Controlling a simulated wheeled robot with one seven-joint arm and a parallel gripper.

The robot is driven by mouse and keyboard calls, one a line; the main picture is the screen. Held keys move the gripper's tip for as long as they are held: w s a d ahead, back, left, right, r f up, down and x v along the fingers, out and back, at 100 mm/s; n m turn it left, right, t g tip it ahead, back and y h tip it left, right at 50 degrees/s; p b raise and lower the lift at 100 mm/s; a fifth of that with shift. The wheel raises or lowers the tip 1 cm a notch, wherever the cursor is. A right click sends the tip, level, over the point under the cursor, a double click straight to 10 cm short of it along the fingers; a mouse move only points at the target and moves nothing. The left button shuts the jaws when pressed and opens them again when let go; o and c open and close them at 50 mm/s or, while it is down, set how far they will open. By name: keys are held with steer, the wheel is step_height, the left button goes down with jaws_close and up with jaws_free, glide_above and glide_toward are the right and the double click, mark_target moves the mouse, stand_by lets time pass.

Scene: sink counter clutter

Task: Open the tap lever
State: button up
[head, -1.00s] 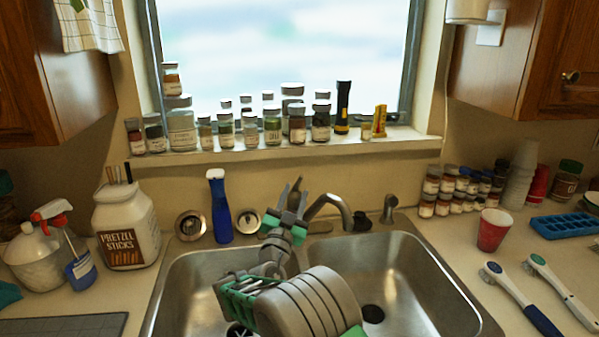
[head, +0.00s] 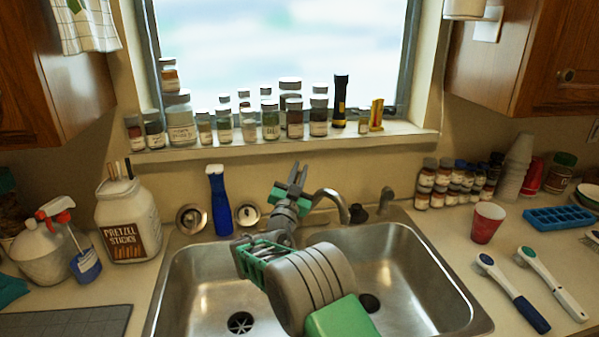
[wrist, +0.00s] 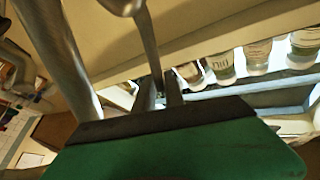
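The tap's curved metal spout (head: 334,197) rises behind the sink, right of my gripper (head: 298,176). In the head view my gripper and wrist cover the tap's base, and I cannot make out the lever there. In the wrist view a slim metal lever (wrist: 146,42) with a rounded end runs down toward the gap between my fingertips (wrist: 160,93). The thicker spout (wrist: 62,55) passes at the left. My two dark fingers stand apart with a narrow gap. I cannot tell whether the lever lies between them or behind them.
A small metal fixture (head: 386,199) and a dark stopper (head: 358,212) are to the right. Several jars (head: 270,120) line the window sill behind.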

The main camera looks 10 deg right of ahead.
jaws_close()
stand_by(0.4)
stand_by(0.5)
